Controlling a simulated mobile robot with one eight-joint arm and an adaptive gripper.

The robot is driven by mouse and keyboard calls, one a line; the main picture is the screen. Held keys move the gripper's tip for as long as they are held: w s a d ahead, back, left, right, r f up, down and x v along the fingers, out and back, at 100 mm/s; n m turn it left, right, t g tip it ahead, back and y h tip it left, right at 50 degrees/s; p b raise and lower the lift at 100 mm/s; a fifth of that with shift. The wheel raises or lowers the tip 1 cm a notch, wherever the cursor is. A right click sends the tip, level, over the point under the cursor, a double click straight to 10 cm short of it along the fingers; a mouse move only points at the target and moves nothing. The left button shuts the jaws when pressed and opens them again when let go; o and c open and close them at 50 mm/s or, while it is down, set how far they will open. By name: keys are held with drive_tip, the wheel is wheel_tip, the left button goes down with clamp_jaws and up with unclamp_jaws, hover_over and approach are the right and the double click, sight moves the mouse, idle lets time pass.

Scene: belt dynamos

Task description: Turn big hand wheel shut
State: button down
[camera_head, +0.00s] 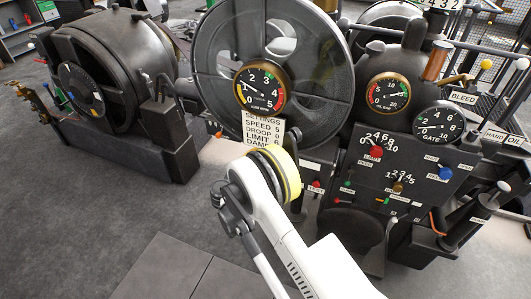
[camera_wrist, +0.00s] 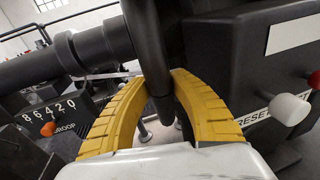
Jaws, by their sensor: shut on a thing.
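A big dark spoked wheel (camera_head: 340,72) stands upright at the top centre in the head view, behind a speed dial and a settings plate. My arm reaches up in front of the machine, and its wrist hides my fingertips in that view. In the wrist view, the yellow fingers of my gripper (camera_wrist: 160,85) close from both sides around a dark rounded bar (camera_wrist: 152,45), which looks like part of the big hand wheel's rim. The rest of the part held is out of that view. I cannot tell how far the wheel is turned.
A red-gold speed dial (camera_head: 261,86) and a settings plate (camera_head: 263,134) sit just above my wrist. A panel of knobs and gauges (camera_head: 400,170) is to the right. A white knob (camera_wrist: 289,109) is close to the right finger. Grey floor lies open at left.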

drive_tip(key=shift+g+y, duration=0.4)
drive_tip(key=shift+g, duration=0.4)
drive_tip(key=r+p, duration=0.1)
drive_tip(key=r, duration=0.1)
drive_tip(key=r+p, duration=0.1)
drive_tip(key=r, duration=0.2)
drive_tip(key=shift+s+a+p, duration=0.1)
drive_tip(key=shift+s+p, duration=0.1)
drive_tip(key=shift+p, duration=0.15)
drive_tip(key=shift+f, duration=0.15)
drive_tip(key=c, duration=1.1)
unclamp_jaws()
drive_tip(key=shift+s, duration=0.1)
drive_tip(key=shift+a, duration=0.1)
drive_tip(key=v, duration=1.2)
